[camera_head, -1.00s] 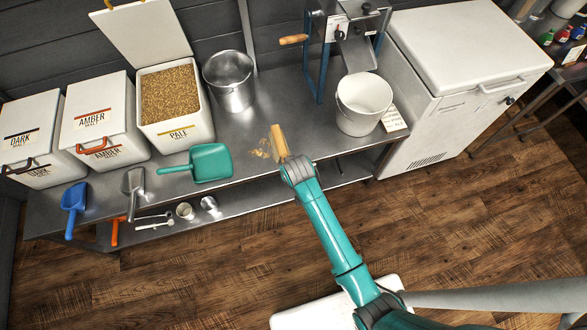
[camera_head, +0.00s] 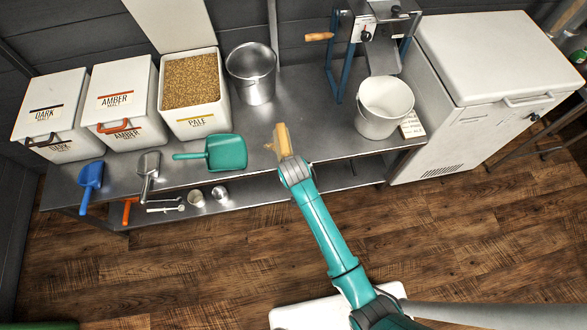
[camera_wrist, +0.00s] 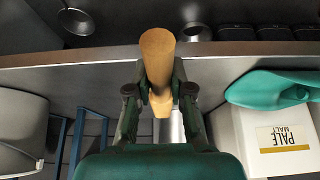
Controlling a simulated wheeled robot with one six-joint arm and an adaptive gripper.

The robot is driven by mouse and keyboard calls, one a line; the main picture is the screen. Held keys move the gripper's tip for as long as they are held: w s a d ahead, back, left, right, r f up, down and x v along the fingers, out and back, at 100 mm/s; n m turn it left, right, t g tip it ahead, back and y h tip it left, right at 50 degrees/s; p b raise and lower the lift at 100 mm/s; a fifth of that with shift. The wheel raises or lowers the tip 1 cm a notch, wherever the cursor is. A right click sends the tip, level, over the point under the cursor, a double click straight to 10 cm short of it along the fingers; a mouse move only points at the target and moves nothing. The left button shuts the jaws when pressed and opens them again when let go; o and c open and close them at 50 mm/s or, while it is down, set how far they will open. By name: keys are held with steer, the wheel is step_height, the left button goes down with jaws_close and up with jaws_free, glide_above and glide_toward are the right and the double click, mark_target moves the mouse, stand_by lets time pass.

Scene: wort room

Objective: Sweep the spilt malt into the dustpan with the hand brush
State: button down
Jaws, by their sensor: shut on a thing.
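My gripper (camera_wrist: 159,92) is shut on the wooden handle of the hand brush (camera_wrist: 157,52), seen in the wrist view. In the head view the brush (camera_head: 282,140) is a tan shape at the end of my arm, over the steel bench; its bristles cannot be made out. A small tan patch (camera_head: 269,147), apparently spilt malt, shows just left of the brush; the brush hides the area behind it. The teal dustpan (camera_head: 228,152) lies on the bench left of the brush, apart from it, handle pointing left. It also shows in the wrist view (camera_wrist: 268,88).
The pale malt bin (camera_head: 196,125), open and full of grain, and a steel pot (camera_head: 252,90) stand behind the dustpan. A white bucket (camera_head: 384,112) and the mill (camera_head: 380,45) stand to the right.

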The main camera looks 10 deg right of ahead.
steer(key=a, duration=1.1)
stand_by(1.4)
steer(key=shift+a+r, duration=0.1)
step_height(320, 180, up, 6)
steer(key=d, duration=0.2)
stand_by(0.5)
stand_by(0.4)
